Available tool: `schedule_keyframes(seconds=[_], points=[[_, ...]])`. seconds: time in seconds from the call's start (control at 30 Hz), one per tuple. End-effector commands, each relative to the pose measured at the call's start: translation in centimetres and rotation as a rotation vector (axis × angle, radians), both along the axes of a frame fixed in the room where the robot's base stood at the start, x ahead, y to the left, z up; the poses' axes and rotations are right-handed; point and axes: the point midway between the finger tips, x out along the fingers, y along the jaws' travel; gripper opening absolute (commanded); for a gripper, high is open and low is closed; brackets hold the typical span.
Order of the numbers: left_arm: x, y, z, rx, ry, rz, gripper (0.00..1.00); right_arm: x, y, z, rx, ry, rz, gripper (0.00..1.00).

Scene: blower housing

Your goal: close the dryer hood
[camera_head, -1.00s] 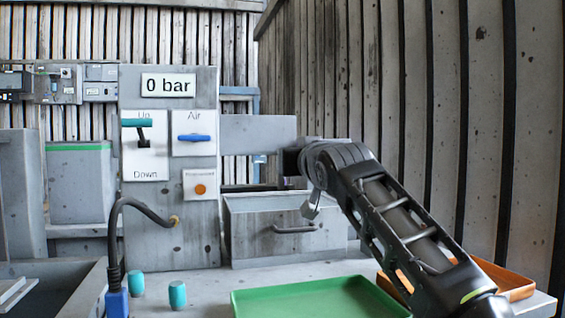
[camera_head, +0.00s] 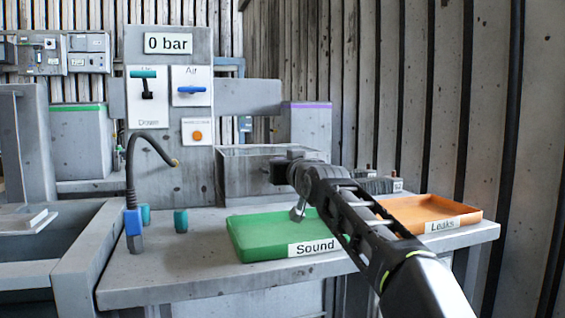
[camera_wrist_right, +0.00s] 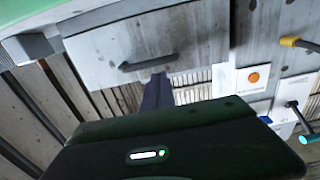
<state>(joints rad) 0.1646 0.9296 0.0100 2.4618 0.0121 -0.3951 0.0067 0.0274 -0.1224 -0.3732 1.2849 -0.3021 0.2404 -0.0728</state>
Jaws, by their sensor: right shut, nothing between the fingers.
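A grey box-shaped housing with a front handle, which I take to be the dryer hood (camera_head: 240,178), stands on the bench right of the control panel. In the right wrist view it (camera_wrist_right: 190,45) is seen inverted, with its dark handle (camera_wrist_right: 147,61) close to the fingers. My right gripper (camera_wrist_right: 157,92) is shut and empty, its fingertips near the handle; I cannot tell whether they touch. In the head view my right gripper (camera_head: 277,171) is in front of the housing and hides its handle. My left gripper is out of view.
A green tray labelled Sound (camera_head: 262,240) and an orange tray labelled Leaks (camera_head: 425,212) lie on the bench. A panel (camera_head: 183,150) reads 0 bar. Two teal plugs, including one standing clear (camera_head: 181,221), and a blue-ended hose (camera_head: 134,224) are at left.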

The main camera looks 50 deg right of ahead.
Motion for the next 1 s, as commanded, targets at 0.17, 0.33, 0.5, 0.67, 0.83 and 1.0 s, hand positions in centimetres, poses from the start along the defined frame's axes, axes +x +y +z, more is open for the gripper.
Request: schedule_keyframes(seconds=[0.17, 0.33, 0.5, 0.67, 0.83, 1.0], points=[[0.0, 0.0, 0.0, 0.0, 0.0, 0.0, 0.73, 0.0, 0.0, 0.0, 0.0, 0.0, 0.0, 0.0], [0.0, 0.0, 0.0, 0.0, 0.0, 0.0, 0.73, -0.2, 0.0, 0.0, 0.0, 0.0, -0.001, 0.0], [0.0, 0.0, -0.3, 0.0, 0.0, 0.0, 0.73, -1.7, 0.7, 0.0, 0.001, -0.002, -0.002, 0.0], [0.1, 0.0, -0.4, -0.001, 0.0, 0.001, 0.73, -4.0, 1.9, 0.0, 0.001, 0.0, -0.003, 0.0], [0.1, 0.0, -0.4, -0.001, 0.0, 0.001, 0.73, -6.2, 3.2, 0.1, 0.001, 0.0, -0.002, 0.0], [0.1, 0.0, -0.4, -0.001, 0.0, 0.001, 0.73, -6.9, 3.8, 0.0, 0.0, 0.001, -0.001, 0.0]])
